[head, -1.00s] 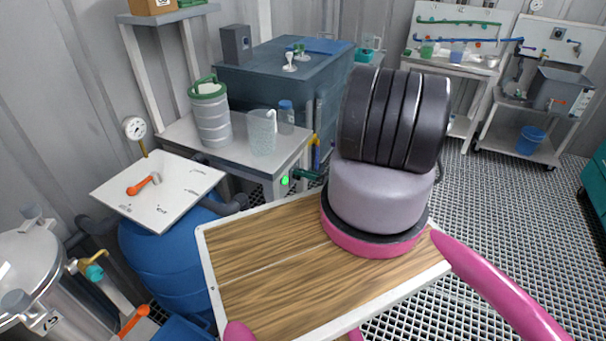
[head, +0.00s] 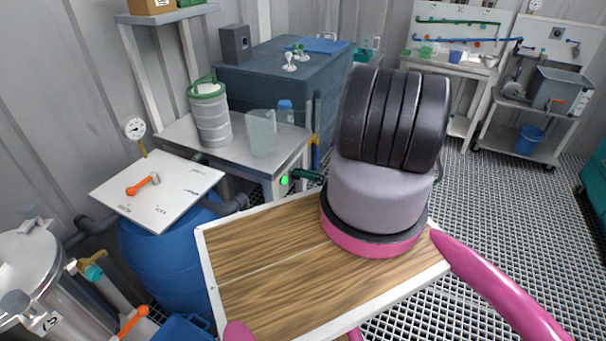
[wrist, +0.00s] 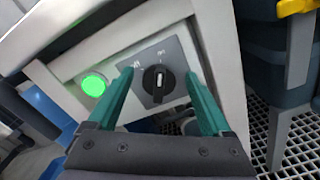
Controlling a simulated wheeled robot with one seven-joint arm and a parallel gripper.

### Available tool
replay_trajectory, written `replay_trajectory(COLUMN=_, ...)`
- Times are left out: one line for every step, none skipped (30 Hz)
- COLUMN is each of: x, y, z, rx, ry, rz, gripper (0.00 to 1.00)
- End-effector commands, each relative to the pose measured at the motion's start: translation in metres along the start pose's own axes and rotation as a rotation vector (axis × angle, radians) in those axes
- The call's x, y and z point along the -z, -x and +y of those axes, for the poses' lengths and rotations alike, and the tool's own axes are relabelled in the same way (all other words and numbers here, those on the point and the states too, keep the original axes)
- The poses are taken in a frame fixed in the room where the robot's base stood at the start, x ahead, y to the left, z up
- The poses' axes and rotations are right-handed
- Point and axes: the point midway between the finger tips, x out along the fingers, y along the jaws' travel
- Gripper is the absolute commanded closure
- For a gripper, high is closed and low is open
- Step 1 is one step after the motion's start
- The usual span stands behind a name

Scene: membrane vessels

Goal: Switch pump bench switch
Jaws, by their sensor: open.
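The pump bench switch (wrist: 158,82) is a black rotary knob on a dark grey plate in the wrist view. Its white mark points up. A lit green lamp (wrist: 93,85) sits left of it on the bench's pale frame, and the lamp also shows in the head view (head: 284,181). My gripper (wrist: 160,80) has its two green fingers apart, one on each side of the knob. Whether they touch it I cannot tell. In the head view my gripper (head: 311,175) is mostly hidden behind my own body, and the knob is hidden there.
The pump bench (head: 180,136) carries a grey-green canister (head: 211,115), a clear jug (head: 262,134) and a blue-capped bottle (head: 286,112). A blue barrel (head: 160,254) with a white board (head: 165,205) stands left. A dark blue tank (head: 262,82) stands behind.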

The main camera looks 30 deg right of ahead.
Motion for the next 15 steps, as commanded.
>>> replay_trajectory(x=0.0, y=0.004, z=-0.001, rx=0.002, ry=0.0, rz=-0.001, gripper=0.16)
replay_trajectory(x=0.0, y=0.007, z=-0.001, rx=0.003, ry=0.0, rz=-0.001, gripper=0.16)
replay_trajectory(x=-0.001, y=0.013, z=-0.001, rx=0.004, ry=-0.001, rz=-0.002, gripper=0.16)
replay_trajectory(x=-0.001, y=0.017, z=-0.001, rx=0.004, ry=-0.001, rz=-0.002, gripper=0.16)
replay_trajectory(x=0.0, y=0.023, z=-0.001, rx=0.004, ry=-0.001, rz=-0.001, gripper=0.16)
replay_trajectory(x=-0.001, y=0.031, z=-0.001, rx=0.005, ry=-0.001, rz=-0.002, gripper=0.16)
replay_trajectory(x=0.0, y=0.037, z=-0.001, rx=0.005, ry=-0.001, rz=-0.001, gripper=0.16)
replay_trajectory(x=0.0, y=0.044, z=-0.001, rx=0.005, ry=-0.001, rz=-0.001, gripper=0.16)
replay_trajectory(x=0.0, y=0.052, z=-0.001, rx=0.005, ry=-0.001, rz=-0.001, gripper=0.16)
replay_trajectory(x=0.0, y=0.058, z=-0.001, rx=0.005, ry=-0.001, rz=-0.002, gripper=0.16)
replay_trajectory(x=-0.001, y=0.065, z=-0.002, rx=0.005, ry=-0.001, rz=-0.002, gripper=0.16)
replay_trajectory(x=0.0, y=0.072, z=-0.001, rx=0.004, ry=0.0, rz=-0.001, gripper=0.16)
replay_trajectory(x=0.0, y=0.077, z=-0.001, rx=0.004, ry=0.0, rz=-0.001, gripper=0.16)
replay_trajectory(x=0.0, y=0.083, z=-0.001, rx=0.005, ry=0.0, rz=-0.001, gripper=0.16)
replay_trajectory(x=0.0, y=0.089, z=-0.001, rx=0.004, ry=0.0, rz=0.0, gripper=0.16)
